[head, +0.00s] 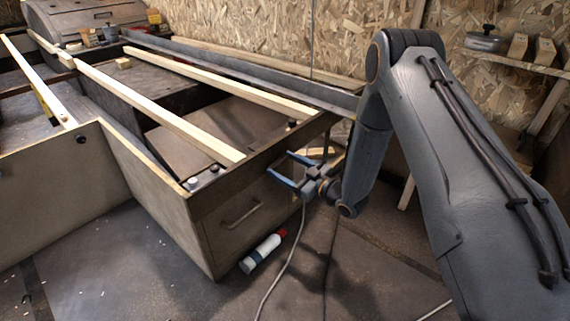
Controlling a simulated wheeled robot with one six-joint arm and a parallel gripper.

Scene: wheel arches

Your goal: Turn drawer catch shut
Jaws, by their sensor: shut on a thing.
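My gripper (280,164) comes from the right, at the upper right corner of the drawer end. Its two blue-edged fingers stand on either side of the drawer catch, and it is shut on the catch. The catch is too small and too hidden by the fingers to tell its angle.
A red-and-white bottle (262,254) lies on the floor below the drawer. A cable (293,262) hangs near my gripper down to the floor. Pale wooden slats (160,118) cross the cabinet top. A shelf (520,60) stands at the right wall.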

